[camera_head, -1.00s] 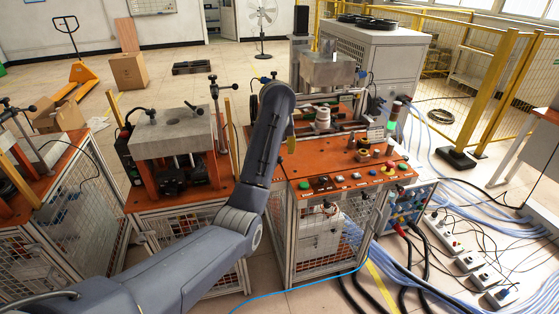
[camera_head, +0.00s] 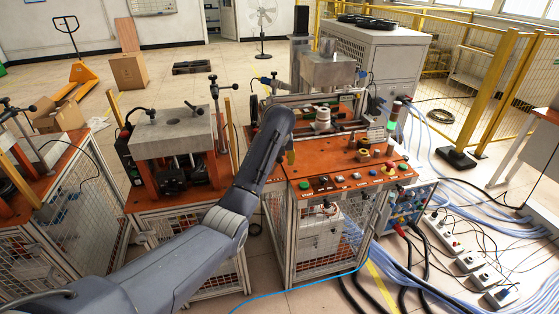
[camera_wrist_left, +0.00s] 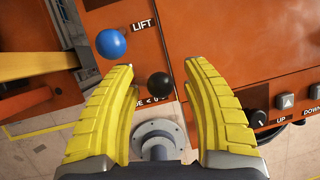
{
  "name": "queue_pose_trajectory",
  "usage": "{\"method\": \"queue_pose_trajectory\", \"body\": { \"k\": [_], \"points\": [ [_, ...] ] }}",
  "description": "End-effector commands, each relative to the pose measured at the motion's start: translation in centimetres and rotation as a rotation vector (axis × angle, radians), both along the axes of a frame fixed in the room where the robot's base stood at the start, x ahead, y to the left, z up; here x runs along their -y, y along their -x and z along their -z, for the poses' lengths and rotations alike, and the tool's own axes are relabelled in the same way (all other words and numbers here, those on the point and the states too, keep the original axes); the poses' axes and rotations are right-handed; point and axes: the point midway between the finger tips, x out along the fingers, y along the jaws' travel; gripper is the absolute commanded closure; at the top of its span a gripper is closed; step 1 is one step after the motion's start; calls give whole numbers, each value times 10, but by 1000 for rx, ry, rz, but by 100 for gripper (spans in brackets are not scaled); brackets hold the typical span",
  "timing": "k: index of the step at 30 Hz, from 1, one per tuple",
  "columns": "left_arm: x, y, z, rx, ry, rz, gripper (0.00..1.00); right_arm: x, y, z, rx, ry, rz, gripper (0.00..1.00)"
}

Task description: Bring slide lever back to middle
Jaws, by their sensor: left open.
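In the left wrist view a black ball knob (camera_wrist_left: 160,85) sits between the two yellow fingers of my left gripper (camera_wrist_left: 160,68). The fingers are open, with a gap on each side of the knob. A partly hidden label ending in "DE" with an arrow is just beside the knob, and its shaft is not clearly visible. A blue ball knob (camera_wrist_left: 111,44) is up and left, outside the fingers, near the "LIFT" label. In the head view my left gripper (camera_head: 291,154) is mostly hidden behind my arm, at the left front of the orange machine top (camera_head: 325,170). My right gripper is not visible.
A grey bolted flange (camera_wrist_left: 158,133) shows below the black knob. The control panel (camera_head: 345,182) with buttons is right of my gripper. A second machine with a grey block (camera_head: 172,133) stands left of my arm. Cables (camera_head: 420,230) lie on the floor at right.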

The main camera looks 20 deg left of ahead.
Motion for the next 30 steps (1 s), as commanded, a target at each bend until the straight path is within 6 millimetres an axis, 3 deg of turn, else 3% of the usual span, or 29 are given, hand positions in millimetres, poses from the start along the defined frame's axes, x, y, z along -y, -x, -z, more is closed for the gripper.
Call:
{"method": "queue_pose_trajectory", "body": {
  "k": [3,15,30],
  "points": [
    [0,0,0,0,0,0,52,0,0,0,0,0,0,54],
    [0,0,0,0,0,0,98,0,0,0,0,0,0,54],
    [6,-2,-2,9,12,7,100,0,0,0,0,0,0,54]
  ]
}}
